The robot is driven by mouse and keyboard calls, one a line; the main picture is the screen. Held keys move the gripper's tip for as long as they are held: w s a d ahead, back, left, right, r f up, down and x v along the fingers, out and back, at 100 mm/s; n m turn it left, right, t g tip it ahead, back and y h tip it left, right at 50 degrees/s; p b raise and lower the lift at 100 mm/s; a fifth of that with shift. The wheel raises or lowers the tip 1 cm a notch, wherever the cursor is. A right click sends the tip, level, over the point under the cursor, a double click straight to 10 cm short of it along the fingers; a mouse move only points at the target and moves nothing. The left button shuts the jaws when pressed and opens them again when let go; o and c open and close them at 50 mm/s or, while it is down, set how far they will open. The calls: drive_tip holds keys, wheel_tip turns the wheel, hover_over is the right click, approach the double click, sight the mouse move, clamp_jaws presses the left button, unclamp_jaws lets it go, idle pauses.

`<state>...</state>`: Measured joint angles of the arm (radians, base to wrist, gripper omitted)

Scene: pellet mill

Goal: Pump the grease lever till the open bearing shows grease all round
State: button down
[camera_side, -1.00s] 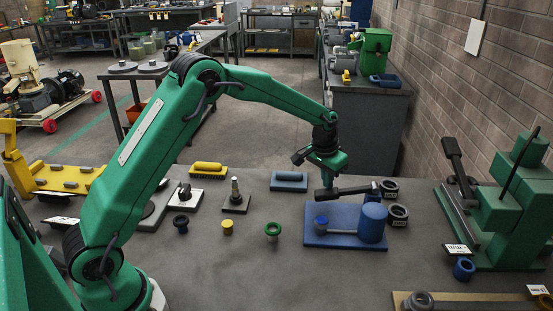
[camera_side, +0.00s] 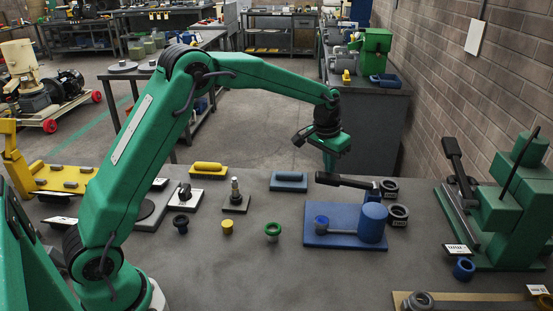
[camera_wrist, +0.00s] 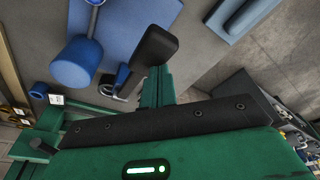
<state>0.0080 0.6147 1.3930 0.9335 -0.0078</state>
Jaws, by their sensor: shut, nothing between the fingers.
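The grease lever (camera_side: 343,181) has a black handle, its left end tilted slightly up, above a blue base plate (camera_side: 345,240). A blue cylinder (camera_side: 373,222) stands on the plate's right. A grey pipe runs from it to a small blue fitting (camera_side: 322,222), perhaps the bearing; no grease can be made out. My gripper (camera_side: 331,168) is shut and empty, its tips at the lever's handle end; contact is unclear. In the wrist view, the black handle (camera_wrist: 155,47) lies right at my fingertips (camera_wrist: 158,72), and the blue cylinder (camera_wrist: 76,60) is left of it.
Dark rings (camera_side: 398,213) stand right of the plate. A green press (camera_side: 505,205) is at the right. A blue block (camera_side: 289,181) lies behind left. Small cups, including a green-rimmed one (camera_side: 272,231), stand left of the plate. The front middle of the table is clear.

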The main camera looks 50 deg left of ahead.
drive_tip(key=shift+r, duration=1.65)
drive_tip(key=c, duration=2.1)
unclamp_jaws()
drive_tip(key=shift+r, duration=0.15)
drive_tip(key=r, duration=0.2)
drive_tip(key=s+r, duration=0.1)
drive_tip(key=r, duration=0.3)
drive_tip(key=shift+s+r, duration=0.25)
drive_tip(key=shift+s, duration=0.15)
